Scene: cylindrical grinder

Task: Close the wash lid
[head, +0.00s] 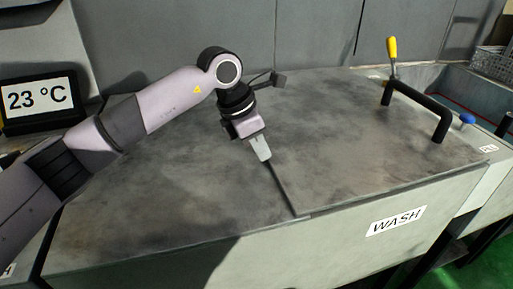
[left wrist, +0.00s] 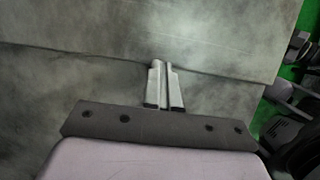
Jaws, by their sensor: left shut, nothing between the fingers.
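The wash lid (head: 345,140) is a mottled grey panel with a black bar handle (head: 420,108) near its right end. It lies flat over the bench marked WASH (head: 397,221), level with the grey panel on its left, with a narrow dark seam between them. My left gripper (head: 264,157) is shut and empty, pointing down just above the panels at the seam. In the left wrist view its two fingers (left wrist: 165,85) are together near the seam. My right gripper is not in view.
A 23 °C display (head: 38,97) stands at the left. A yellow-handled tool (head: 392,55) stands upright behind the black handle. A blue knob (head: 467,118) and a wire basket (head: 493,62) are at the right. The grey wall runs behind the bench.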

